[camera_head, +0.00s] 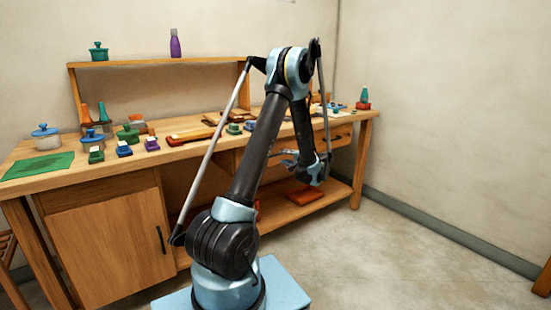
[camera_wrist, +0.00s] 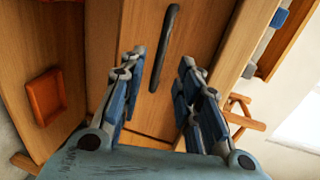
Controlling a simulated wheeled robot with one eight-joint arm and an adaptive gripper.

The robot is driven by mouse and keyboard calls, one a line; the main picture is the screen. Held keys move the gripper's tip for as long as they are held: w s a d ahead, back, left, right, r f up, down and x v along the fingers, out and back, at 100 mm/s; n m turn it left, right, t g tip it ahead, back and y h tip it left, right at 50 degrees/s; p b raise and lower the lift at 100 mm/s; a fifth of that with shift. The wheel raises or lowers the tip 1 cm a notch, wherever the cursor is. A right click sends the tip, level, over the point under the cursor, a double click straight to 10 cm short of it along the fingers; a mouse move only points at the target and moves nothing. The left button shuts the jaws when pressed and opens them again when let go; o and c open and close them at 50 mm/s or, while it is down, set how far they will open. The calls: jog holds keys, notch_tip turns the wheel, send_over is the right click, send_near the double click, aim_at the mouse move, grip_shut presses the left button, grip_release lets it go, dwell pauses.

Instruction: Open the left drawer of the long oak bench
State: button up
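The long oak bench (camera_head: 85,185) stands along the back wall. A drawer front (camera_head: 338,138) with a dark handle shows under its top at the right. Another stretch of front (camera_head: 223,160) further left is partly hidden by my arm. My gripper (camera_head: 308,168) is in front of the bench, below the top. In the wrist view my gripper (camera_wrist: 160,58) is open and empty. A dark bar handle (camera_wrist: 165,48) on a wooden front (camera_wrist: 195,25) appears between its fingers. I cannot tell which drawer this is or how far the handle is; no contact is clear.
A cabinet door (camera_head: 110,245) with a dark handle is at the bench's left. An orange-red tray (camera_head: 304,196) lies on the lower shelf; it also shows in the wrist view (camera_wrist: 47,95). Many small items crowd the bench top. The floor (camera_head: 430,245) at right is clear.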

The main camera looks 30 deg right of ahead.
jog(key=x, duration=0.8)
jog(key=shift+w+f, duration=0.1)
jog(key=shift+w, duration=0.2)
grip_shut()
